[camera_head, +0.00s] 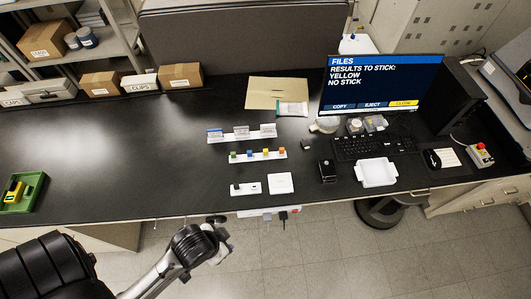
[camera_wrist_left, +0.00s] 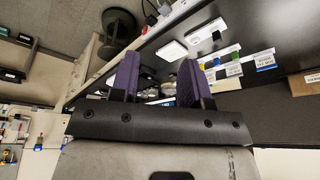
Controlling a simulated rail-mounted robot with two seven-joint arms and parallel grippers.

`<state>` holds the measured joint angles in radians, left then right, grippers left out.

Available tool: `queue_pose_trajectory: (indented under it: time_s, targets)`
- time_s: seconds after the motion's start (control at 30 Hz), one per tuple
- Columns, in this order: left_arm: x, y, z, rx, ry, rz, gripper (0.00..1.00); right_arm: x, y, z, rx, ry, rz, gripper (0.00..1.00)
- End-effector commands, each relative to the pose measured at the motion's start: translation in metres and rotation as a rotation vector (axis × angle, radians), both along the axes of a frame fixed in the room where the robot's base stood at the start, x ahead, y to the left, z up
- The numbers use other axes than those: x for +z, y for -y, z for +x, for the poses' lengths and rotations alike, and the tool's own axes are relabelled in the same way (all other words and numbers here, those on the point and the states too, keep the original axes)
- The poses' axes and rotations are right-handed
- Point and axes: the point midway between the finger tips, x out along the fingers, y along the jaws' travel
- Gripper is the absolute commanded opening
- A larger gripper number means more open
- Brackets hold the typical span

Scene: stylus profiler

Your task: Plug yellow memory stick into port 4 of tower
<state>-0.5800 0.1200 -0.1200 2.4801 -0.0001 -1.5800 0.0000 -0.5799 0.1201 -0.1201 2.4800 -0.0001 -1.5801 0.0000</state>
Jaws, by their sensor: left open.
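A green stick (camera_head: 233,155) is at the rack's left end. The dark tower (camera_head: 452,97) stands right of the monitor; I cannot make out its port numbers. My left gripper (camera_head: 220,226) is over the floor just off the bench's front edge, apart from the rack. In the left wrist view its purple fingers (camera_wrist_left: 157,80) are spread and empty. My right gripper is not in view.
The monitor (camera_head: 382,82) reads "Results to stick: yellow, no stick". White label cards (camera_head: 241,132) stand behind the rack; a white plate (camera_head: 280,183) and small block lie in front. A white tray (camera_head: 376,172) and keyboard (camera_head: 360,147) are right. The bench's left half is mostly clear.

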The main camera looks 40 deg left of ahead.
Motion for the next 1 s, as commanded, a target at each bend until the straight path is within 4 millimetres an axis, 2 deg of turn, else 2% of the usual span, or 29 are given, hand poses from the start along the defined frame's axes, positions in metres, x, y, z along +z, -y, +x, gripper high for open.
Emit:
queue_pose_trajectory:
  time_s: [0.47, 0.6, 0.8, 0.9, 1.0]
  targets:
    - [0.000, 0.000, 0.000, 0.000, 0.000, 0.000, 0.43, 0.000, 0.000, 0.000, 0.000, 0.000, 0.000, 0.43]
    - [0.000, 0.000, 0.000, 0.000, 0.000, 0.000, 0.55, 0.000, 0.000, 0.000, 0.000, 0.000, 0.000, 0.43]
    - [-0.001, 0.000, 0.000, 0.000, 0.000, 0.000, 0.55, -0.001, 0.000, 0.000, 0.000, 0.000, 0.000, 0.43]
    - [-0.006, 0.000, 0.009, 0.000, 0.020, 0.001, 0.55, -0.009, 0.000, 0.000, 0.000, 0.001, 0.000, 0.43]
    - [-0.015, -0.002, 0.032, -0.004, 0.079, 0.008, 0.55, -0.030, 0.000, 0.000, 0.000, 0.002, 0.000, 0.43]
